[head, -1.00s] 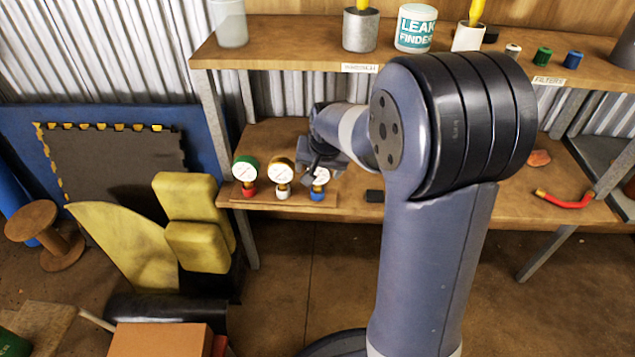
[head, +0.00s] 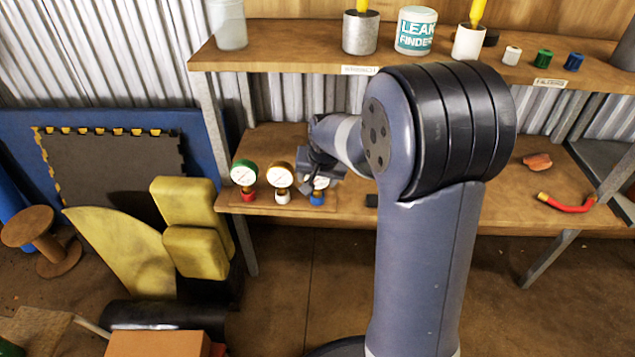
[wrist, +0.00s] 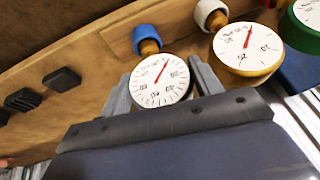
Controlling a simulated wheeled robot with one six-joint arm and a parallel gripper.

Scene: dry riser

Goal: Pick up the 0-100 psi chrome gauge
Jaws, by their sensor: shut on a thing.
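The chrome gauge (wrist: 160,80), white-faced with a red needle and a blue base, sits between my gripper's two fingers in the wrist view. My gripper (wrist: 163,86) is shut on it. In the head view the gauge (head: 319,184) is the rightmost of three on a small wooden board on the workbench, partly hidden by my gripper (head: 322,168). Its blue base appears still at the board. I cannot read the dial's range clearly.
A brass-rimmed gauge (head: 281,177) with a white base stands close beside it, then a green-rimmed gauge (head: 243,174) with a red base. Dark blocks (wrist: 62,79) lie on the bench (head: 420,205) on the other side. A shelf (head: 290,58) runs above.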

